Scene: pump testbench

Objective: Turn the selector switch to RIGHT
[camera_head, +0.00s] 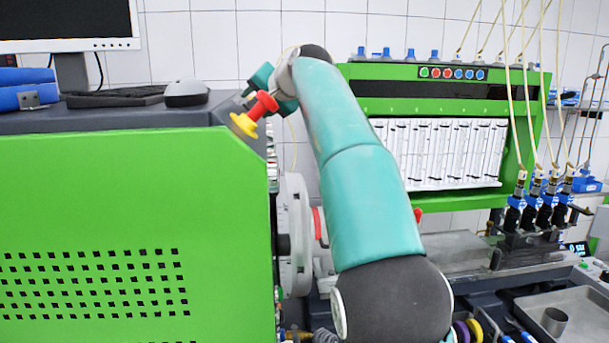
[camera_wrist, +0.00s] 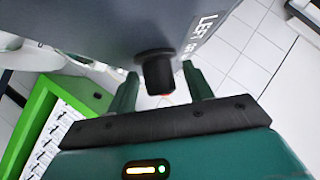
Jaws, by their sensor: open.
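The selector switch (camera_wrist: 158,76) is a black knob standing out from a dark grey panel in the wrist view. A small orange-red patch shows at its near end. A white label (camera_wrist: 205,28) reading "LEFT" is beside it, with more lettering cut off. My gripper (camera_wrist: 161,82) is open, its two teal fingers on either side of the knob. A narrow gap shows on each side, and I cannot tell whether either finger touches it. In the head view, my arm reaches to the upper end of the green cabinet, and the switch cannot be made out.
A red and yellow knob (camera_head: 250,115) sits at the cabinet's upper right corner, close below my wrist. The green cabinet (camera_head: 130,210) fills the left. A mouse (camera_head: 186,93) and monitor (camera_head: 65,25) stand on top. A green test rack (camera_head: 440,85) stands behind my arm.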

